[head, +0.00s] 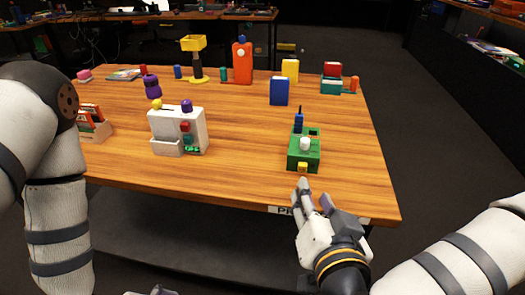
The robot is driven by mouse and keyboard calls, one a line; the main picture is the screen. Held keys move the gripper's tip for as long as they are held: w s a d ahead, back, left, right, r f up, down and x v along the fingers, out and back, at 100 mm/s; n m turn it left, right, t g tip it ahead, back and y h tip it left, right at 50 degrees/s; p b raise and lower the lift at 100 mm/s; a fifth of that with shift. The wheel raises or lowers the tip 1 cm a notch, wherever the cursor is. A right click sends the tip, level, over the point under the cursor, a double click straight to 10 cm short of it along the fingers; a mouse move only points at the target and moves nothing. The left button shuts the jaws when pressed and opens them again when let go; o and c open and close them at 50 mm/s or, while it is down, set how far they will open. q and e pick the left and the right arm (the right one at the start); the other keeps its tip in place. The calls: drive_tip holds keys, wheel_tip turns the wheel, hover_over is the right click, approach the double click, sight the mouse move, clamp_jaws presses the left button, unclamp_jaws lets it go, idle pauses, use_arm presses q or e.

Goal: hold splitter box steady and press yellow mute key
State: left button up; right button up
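A green box (304,153) stands near the table's front right edge, with a white knob (305,143) and a blue upright part (298,122) on it. A small yellow key (303,168) sits on its front face. This looks like the splitter box with its mute key. My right gripper (314,193) is just in front of the box and below it in the picture, with its fingers apart and nothing between them. It does not visibly touch the box. Only a sliver of my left gripper (150,292) shows at the bottom edge, too little to tell its state.
A white panel (166,121) with coloured balls and keys stands left of the box. A blue block (279,91), an orange stand (242,64) and a yellow-topped stand (194,57) are farther back. The wooden table (247,146) is bare between panel and box.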

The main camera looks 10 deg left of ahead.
use_arm(q)
drive_tip(key=w+d+r+m+t+h, duration=0.1)
drive_tip(key=w+r+m+t+h, duration=0.2)
drive_tip(key=w+r, duration=0.45)
drive_tip(key=w+d+r+m+t+h, duration=0.2)
drive_tip(key=w+r+m, duration=0.4)
drive_tip(key=r, duration=0.2)
drive_tip(key=n+t, duration=0.1)
drive_tip(key=n, duration=0.7)
approach(300, 144)
drive_tip(key=x, duration=0.8)
drive_tip(key=shift+w+d+f, duration=0.1)
drive_tip(key=shift+w+d, duration=0.1)
drive_tip(key=shift+d, duration=0.15)
clamp_jaws()
drive_tip(key=c, duration=1.8)
unclamp_jaws()
drive_tip(key=shift+c, duration=0.2)
drive_tip(key=shift+s+a, duration=0.1)
